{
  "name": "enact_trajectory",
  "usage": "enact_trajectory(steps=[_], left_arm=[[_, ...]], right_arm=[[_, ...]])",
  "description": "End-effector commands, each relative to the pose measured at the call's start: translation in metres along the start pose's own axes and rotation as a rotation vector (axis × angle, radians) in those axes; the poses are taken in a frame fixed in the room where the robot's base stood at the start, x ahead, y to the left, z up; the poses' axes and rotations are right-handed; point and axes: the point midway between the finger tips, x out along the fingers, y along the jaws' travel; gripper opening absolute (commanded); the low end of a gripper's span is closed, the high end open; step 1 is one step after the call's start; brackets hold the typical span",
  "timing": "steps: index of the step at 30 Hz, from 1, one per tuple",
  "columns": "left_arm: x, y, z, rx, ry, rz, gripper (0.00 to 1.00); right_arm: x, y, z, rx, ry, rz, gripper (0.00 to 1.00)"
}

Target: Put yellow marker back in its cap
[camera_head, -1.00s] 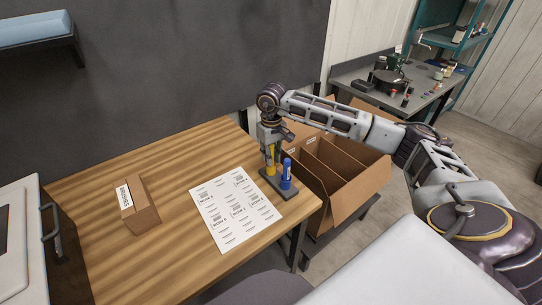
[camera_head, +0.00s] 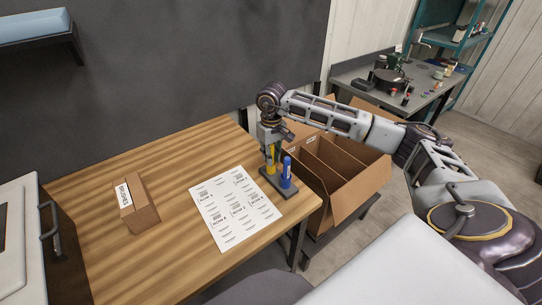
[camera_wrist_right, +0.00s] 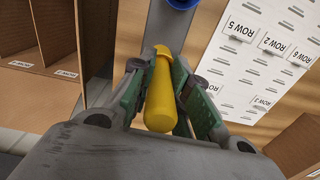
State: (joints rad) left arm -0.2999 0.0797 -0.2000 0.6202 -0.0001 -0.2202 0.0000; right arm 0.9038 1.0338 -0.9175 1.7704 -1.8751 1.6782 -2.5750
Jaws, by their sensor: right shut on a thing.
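The yellow marker (camera_wrist_right: 160,95) is between the fingers of my right gripper (camera_wrist_right: 163,70), which is shut on it. In the head view the yellow marker (camera_head: 270,158) stands upright over the left end of a dark holder (camera_head: 267,190) at the table's right edge. Whether its lower end sits in a cap there cannot be told. A blue marker (camera_head: 286,172) stands in the holder just right of it, and a blue round part also shows at the top of the right wrist view (camera_wrist_right: 183,3). My left gripper is not in view.
A printed label sheet (camera_head: 236,208) lies left of the holder. A small cardboard box (camera_head: 137,203) stands on the wooden table (camera_head: 180,165). A divided cardboard carton (camera_head: 345,180) is right of the table. The table's middle is clear.

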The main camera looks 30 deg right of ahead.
Motion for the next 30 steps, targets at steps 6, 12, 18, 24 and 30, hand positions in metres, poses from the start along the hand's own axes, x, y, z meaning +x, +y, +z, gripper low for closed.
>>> enact_trajectory(steps=[6,12,18,24,30], left_arm=[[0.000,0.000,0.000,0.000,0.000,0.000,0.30],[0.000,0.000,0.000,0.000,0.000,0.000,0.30],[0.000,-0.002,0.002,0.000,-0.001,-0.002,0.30],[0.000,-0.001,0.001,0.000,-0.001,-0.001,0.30],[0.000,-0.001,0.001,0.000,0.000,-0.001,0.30]], right_arm=[[0.001,0.000,0.001,0.000,-0.002,0.000,0.30],[0.001,0.000,0.000,0.000,-0.002,0.000,0.43],[0.001,0.000,0.000,0.000,-0.002,0.000,0.43],[-0.006,0.000,0.000,0.000,0.000,-0.001,0.43],[-0.025,0.000,0.000,0.000,0.001,0.000,0.43]])
